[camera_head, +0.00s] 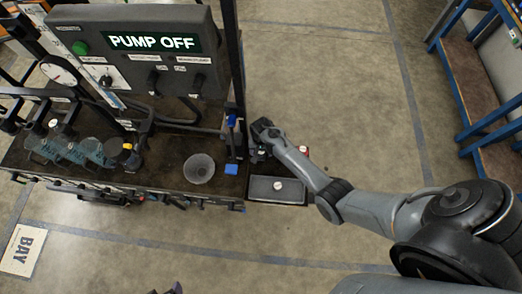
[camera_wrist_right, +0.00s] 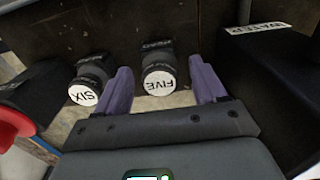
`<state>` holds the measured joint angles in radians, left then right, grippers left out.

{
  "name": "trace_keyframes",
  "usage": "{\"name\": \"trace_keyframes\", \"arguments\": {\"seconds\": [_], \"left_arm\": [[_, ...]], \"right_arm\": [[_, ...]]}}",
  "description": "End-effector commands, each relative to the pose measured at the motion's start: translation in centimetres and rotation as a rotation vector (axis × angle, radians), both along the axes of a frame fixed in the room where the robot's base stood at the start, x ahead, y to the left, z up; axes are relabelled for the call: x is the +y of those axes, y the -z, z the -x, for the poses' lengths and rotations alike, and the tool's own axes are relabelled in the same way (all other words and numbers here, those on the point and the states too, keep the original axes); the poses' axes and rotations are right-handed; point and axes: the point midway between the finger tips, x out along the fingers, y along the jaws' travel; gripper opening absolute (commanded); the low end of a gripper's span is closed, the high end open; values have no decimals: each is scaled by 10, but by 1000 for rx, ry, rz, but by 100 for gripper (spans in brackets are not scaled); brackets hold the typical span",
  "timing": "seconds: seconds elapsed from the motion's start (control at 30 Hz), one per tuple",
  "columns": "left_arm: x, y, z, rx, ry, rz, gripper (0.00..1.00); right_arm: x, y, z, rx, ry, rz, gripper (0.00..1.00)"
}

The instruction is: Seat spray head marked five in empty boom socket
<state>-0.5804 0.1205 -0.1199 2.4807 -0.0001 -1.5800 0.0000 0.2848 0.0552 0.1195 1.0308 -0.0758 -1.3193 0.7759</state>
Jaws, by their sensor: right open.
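The spray head marked five (camera_wrist_right: 158,80) is dark with a white face reading FIVE, upside down in the right wrist view. My right gripper (camera_wrist_right: 162,88) is open, its two purple fingers on either side of that head with visible gaps. In the head view this gripper (camera_head: 260,148) is at the bench's right end, where the head is hidden or too small to tell. The boom (camera_head: 40,95) is at the left, with several dark nozzle bodies; which socket is empty is unclear. A purple tip (camera_head: 176,288) at the bottom edge may be my left gripper.
Spray head six (camera_wrist_right: 84,92) is left of five. A black block labelled WATER (camera_wrist_right: 262,50) is on the right. Several clear cups (camera_head: 70,150) stand under the boom, and a grey bowl (camera_head: 199,168) is mid-bench. A grey tray (camera_head: 275,192) sits near my right gripper.

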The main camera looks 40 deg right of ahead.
Motion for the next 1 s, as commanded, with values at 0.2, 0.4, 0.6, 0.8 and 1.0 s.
{"name": "trace_keyframes", "arguments": {"seconds": [0.2, 0.4, 0.6, 0.8, 1.0], "left_arm": [[-2, 0, 0, 0, -5, 8, 67], [-2, 0, 0, 0, -5, 7, 67], [-1, -3, 0, 0, -2, 3, 67], [1, -5, 0, 0, 3, -4, 67], [1, -5, 0, 0, 4, -7, 67]], "right_arm": [[0, 0, 0, 0, 0, 0, 70], [0, 0, 0, 0, 0, 0, 70], [0, -1, 0, 0, 0, 0, 70], [0, 0, 0, 1, 0, -1, 70], [0, 0, 0, 0, 0, 0, 70]]}}
